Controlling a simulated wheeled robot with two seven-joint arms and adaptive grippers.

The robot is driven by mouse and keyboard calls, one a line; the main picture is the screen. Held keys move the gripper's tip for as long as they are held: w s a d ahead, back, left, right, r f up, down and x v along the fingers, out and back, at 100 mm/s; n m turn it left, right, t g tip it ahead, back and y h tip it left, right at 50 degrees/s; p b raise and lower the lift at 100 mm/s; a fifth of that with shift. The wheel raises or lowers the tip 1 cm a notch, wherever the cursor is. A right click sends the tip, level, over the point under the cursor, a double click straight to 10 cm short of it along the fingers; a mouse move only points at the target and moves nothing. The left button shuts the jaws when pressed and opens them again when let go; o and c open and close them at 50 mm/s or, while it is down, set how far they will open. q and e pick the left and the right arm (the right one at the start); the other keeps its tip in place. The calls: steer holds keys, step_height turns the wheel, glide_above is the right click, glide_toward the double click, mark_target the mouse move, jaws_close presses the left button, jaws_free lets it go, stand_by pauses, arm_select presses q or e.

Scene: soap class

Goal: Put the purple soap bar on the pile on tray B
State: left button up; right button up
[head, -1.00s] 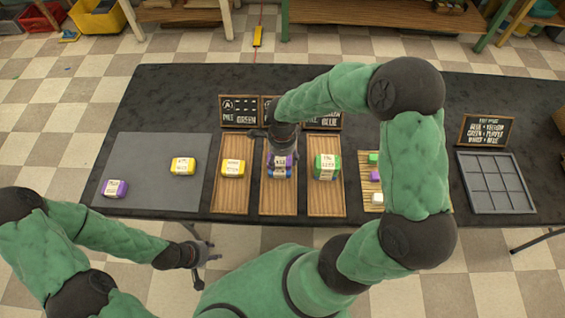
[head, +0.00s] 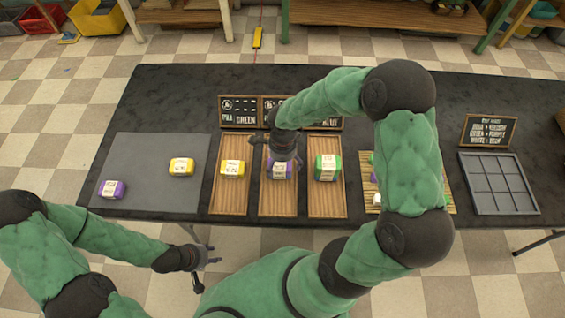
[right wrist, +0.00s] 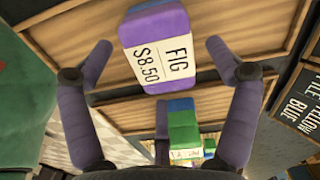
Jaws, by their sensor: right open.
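A purple soap bar (head: 280,170) with a white label sits on the pile on the middle wooden tray (head: 278,205), which I take as tray B. My right gripper (right wrist: 158,48) is open, a finger on each side of the bar with gaps between. In the head view it hangs over the bar. Another purple soap bar (head: 112,189) lies on the grey mat (head: 140,150) at left. My left gripper (head: 208,258) is in front of the table; its opening is unclear.
A yellow bar (head: 181,167) lies on the mat. The left wooden tray (head: 230,203) holds a yellow-topped bar, the right one (head: 327,205) a green one. Chalkboard signs (head: 239,110) stand behind. A grey divided tray (head: 498,183) is empty at right.

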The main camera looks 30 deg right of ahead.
mark_target(283, 165)
steer(key=shift+r, duration=0.1)
steer(key=shift+r+p, duration=0.3)
steer(key=shift+p, duration=0.05)
step_height(283, 165, up, 12)
steer(key=p, duration=0.3)
steer(key=shift+f, duration=0.25)
